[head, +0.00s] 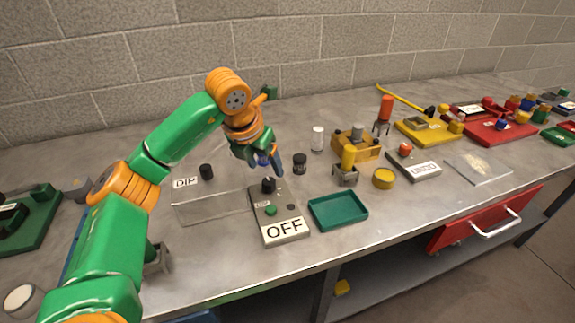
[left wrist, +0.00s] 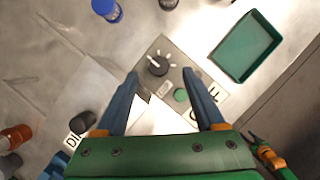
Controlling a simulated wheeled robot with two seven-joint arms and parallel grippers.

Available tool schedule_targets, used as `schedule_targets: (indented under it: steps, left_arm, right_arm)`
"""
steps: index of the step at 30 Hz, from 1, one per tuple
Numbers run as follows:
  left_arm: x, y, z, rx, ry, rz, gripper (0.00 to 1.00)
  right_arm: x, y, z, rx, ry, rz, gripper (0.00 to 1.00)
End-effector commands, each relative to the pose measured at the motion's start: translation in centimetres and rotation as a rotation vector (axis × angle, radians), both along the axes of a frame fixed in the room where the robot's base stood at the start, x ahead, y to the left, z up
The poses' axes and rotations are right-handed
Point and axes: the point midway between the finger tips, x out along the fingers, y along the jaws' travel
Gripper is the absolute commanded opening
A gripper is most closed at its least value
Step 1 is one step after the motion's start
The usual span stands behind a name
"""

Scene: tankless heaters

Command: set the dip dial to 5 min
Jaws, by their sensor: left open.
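A grey control box (head: 272,228) on the bench carries a black dial (head: 268,185), a green button (head: 271,211) and a white plate reading OFF. In the left wrist view the dial (left wrist: 158,66) has a white pointer line and white marks around it; I cannot read their values. A DIP label (head: 186,183) lies to the left of the box, beside a black cylinder (head: 206,171). My left gripper (head: 270,166) is open and empty above the dial. In the left wrist view its blue fingertips (left wrist: 160,73) appear on either side of the dial, with no contact visible. My right gripper is out of view.
A green tray (head: 338,210) stands just right of the box. Behind it are a dark jar (head: 300,163), a white bottle (head: 318,139) and a yellow fixture (head: 356,146). A clear sheet (head: 212,207) lies to the left. The bench's front edge is close.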

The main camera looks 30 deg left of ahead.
Motion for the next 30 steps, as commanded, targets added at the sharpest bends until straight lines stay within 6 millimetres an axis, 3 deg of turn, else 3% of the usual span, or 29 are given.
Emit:
schedule_targets:
  steps: [9, 19, 27, 30]
  left_arm:
    - [2.1, 0.1, -5.4, -0.004, 0.007, -0.002, 0.71]
    - [2.5, 0.1, -6.4, -0.005, 0.003, -0.003, 0.71]
    - [2.5, 0.1, -6.4, -0.005, 0.003, -0.003, 0.00]
    - [2.5, 0.1, -6.3, -0.006, 0.003, -0.004, 0.00]
  right_arm:
    - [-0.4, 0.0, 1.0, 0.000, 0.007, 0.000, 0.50]
    - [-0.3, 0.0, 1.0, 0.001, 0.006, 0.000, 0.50]
    - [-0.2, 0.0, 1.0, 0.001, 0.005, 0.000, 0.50]
    - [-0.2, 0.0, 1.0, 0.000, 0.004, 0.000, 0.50]
